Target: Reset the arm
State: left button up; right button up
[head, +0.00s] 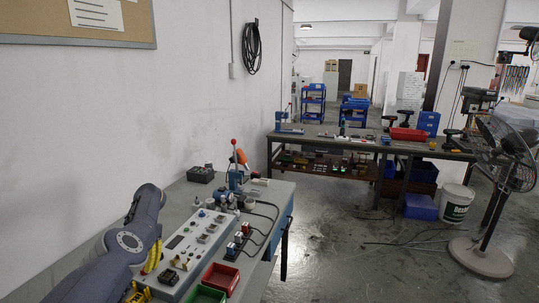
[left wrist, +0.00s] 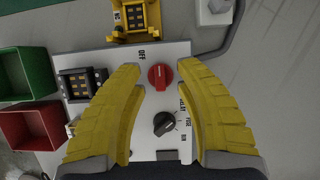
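A red knob (left wrist: 160,76) under an "OFF" label shows between the fingertips, and a black knob (left wrist: 164,123) shows closer to the finger bases. No contact with either knob is visible. My right gripper is in neither view.
A red bin (head: 220,278) and a green bin (head: 206,294) stand at the bench's front. A blue press with a red-tipped lever (head: 235,172) stands farther back. A yellow device (left wrist: 135,18) sits beyond the panel. A fan (head: 505,155) stands on the floor at right.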

pick_arm(q)
notch_tip(320, 180, up, 10)
jog(key=f, duration=0.1)
notch_tip(320, 180, down, 10)
jog(key=shift+r, duration=0.15)
jog(key=shift+d, duration=0.1)
dwell(0.7)
jog(key=shift+m, duration=0.5)
jog(key=m+t+y, duration=0.1)
jog(key=m, duration=0.2)
jog(key=m+y, duration=0.1)
jog(key=m, duration=0.2)
jog(key=shift+s+t, duration=0.1)
jog(key=shift+t, duration=0.3)
jog(key=m, duration=0.2)
jog(key=m+t, duration=0.1)
jog(key=m, duration=0.1)
jog(key=shift+m+t+y, duration=0.3)
jog(key=shift+m+y, duration=0.1)
jog(key=shift+s+m+t, duration=0.1)
jog(key=shift+m+t, duration=0.5)
jog(key=shift+m, duration=1)
